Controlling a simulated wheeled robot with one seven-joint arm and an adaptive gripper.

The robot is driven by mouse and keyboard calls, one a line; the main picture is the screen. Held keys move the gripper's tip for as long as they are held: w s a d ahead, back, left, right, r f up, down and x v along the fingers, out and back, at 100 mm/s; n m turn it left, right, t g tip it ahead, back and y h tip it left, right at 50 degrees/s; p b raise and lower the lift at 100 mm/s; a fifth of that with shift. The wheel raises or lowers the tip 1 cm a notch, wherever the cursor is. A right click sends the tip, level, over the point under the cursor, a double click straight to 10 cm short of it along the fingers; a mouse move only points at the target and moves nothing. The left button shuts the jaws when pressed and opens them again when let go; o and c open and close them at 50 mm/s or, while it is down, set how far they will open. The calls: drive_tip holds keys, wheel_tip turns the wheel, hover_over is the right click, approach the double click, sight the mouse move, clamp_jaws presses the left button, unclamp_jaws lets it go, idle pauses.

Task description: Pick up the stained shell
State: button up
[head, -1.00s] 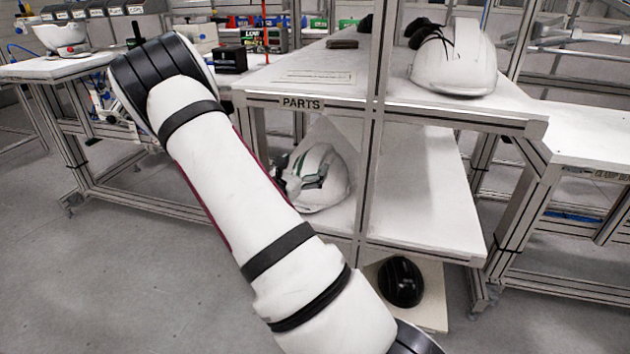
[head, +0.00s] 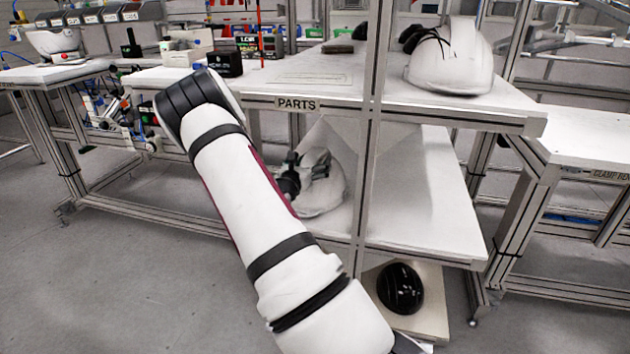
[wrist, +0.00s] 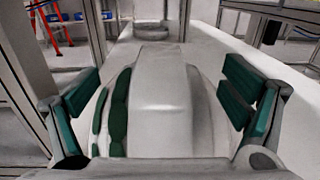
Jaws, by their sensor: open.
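A white helmet shell (head: 328,190) sits on the lower shelf under the PARTS label, partly hidden by my gripper in the head view. My gripper (head: 303,170) is open at the shell. In the wrist view my gripper (wrist: 165,90) has one green-padded finger on each side of the shell, with a gap on the right; contact on the left is unclear.
A white shell with black straps (head: 452,62) stands on the upper shelf. A black shell (head: 400,288) lies on a low board. A frame post (head: 372,130) rises just right of the shell at my gripper. The lower shelf's right part (head: 425,205) is clear.

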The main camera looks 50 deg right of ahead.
sight(313, 154)
drive_tip(key=shift+b+x, duration=0.55)
drive_tip(key=shift+x, duration=1.45)
clamp_jaws()
